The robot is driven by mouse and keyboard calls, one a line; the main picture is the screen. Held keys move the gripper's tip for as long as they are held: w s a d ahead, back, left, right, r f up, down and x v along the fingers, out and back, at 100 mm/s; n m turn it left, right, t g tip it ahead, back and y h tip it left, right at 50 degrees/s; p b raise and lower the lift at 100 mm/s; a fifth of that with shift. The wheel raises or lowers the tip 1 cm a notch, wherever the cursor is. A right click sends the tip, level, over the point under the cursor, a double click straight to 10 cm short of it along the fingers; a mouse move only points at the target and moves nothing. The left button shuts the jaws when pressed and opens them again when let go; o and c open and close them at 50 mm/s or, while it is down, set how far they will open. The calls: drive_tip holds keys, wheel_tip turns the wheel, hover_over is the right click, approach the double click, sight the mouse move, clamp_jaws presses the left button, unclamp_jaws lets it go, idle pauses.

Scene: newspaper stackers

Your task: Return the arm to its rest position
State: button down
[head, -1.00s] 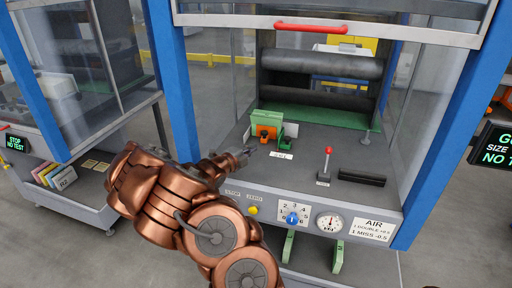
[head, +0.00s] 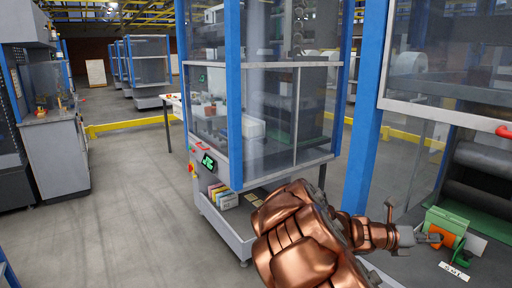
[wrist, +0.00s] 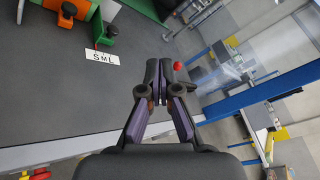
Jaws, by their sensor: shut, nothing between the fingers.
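My copper arm (head: 300,235) reaches from the bottom of the head view toward the stacker bench at the right. My gripper (head: 432,238) is at its end, over the grey bench beside an orange and green block device. In the wrist view my gripper (wrist: 160,75) points forward with its dark fingers together and nothing between them. The grey bench top (wrist: 150,25) lies beyond and below the fingers. The rest position itself is not marked in any view.
The orange block (head: 441,237) and green block (head: 447,219) stand close by my gripper, near the "SML" label (wrist: 102,57). A blue post (head: 361,160) rises left of the bench. A second glass-walled machine (head: 265,110) stands at centre. Open floor (head: 120,215) lies left.

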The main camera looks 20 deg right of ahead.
drive_tip(key=s+a+m+t+y+p, duration=0.1)
drive_tip(key=s+a+m+y, duration=0.3)
drive_tip(key=a, duration=1.1)
drive_tip(key=s+a+m+t+y+p, duration=0.1)
drive_tip(key=s+a+m+y+p, duration=0.1)
drive_tip(key=a+m+y, duration=0.4)
drive_tip(key=s+a+m+t+y+p, duration=0.1)
drive_tip(key=s+a+m+y, duration=0.4)
drive_tip(key=a+m, duration=0.8)
drive_tip(key=a+p, duration=0.1)
drive_tip(key=a, duration=1.2)
drive_tip(key=shift+s+a+r+t, duration=0.15)
drive_tip(key=shift+s+a+t, duration=0.05)
drive_tip(key=shift+s+t, duration=0.2)
drive_tip(key=shift+d, duration=0.2)
